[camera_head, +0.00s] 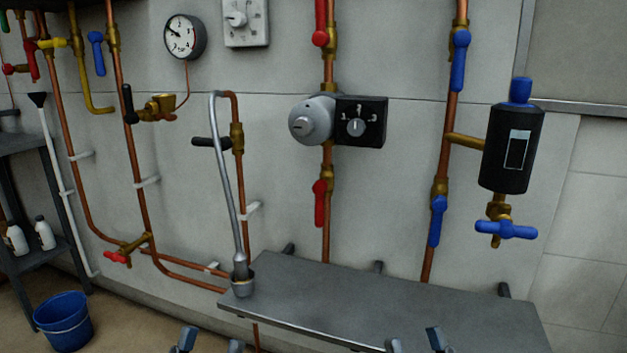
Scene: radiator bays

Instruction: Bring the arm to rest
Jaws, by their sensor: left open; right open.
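My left gripper (210,341) is at the bottom edge of the head view, just left of the grey shelf. Only its two fingertips show, spread apart, with nothing between them. My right gripper (414,342) is also at the bottom edge, in front of the shelf's near edge. Its fingertips are spread apart and empty. The rest of both grippers and both arms are below the picture.
Copper pipes, a grey pump (313,122) and a black filter (512,150) line the wall. A blue bucket (64,322) stands on the floor at left.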

